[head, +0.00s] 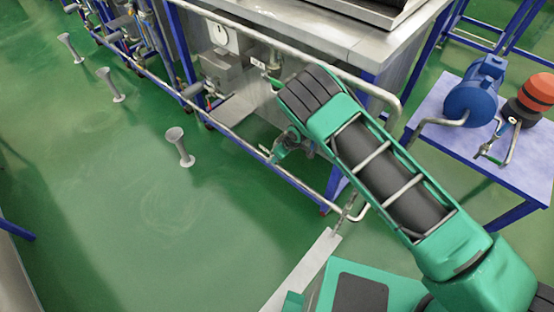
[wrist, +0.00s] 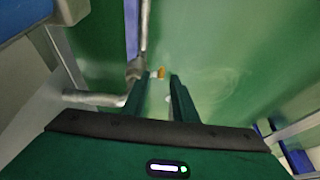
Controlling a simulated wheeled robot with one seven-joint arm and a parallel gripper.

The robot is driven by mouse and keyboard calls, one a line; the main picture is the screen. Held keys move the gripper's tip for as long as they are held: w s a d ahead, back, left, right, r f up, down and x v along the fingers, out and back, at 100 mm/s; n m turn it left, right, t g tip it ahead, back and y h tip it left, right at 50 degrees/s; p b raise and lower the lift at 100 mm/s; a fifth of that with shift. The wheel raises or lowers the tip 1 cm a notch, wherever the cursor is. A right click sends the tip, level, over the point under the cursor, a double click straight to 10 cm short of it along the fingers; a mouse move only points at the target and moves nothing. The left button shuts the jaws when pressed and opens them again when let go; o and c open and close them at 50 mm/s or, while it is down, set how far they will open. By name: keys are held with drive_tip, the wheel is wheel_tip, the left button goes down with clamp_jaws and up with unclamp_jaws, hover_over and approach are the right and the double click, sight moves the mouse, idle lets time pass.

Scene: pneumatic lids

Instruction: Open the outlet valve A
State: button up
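My gripper (wrist: 162,77) shows in the wrist view with its two dark green fingers apart. A small orange-yellow piece (wrist: 161,72), which looks like a valve handle, shows between the fingertips. I cannot tell whether it touches them. A grey valve-like fitting (wrist: 135,69) on a pipe is just left of the left finger. In the head view my gripper (head: 286,150) is beside the lower rail of the blue-framed bench, partly hidden by my arm. No label for outlet valve A is readable, so I cannot tell which fitting it is.
A blue-legged table (head: 450,128) at right carries a blue motor (head: 476,92). Several grey pedestals (head: 180,147) stand on the green floor at left, with free room around them.

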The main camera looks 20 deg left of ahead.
drive_tip(key=shift+x, duration=1.8)
clamp_jaws()
drive_tip(key=shift+w, duration=0.15)
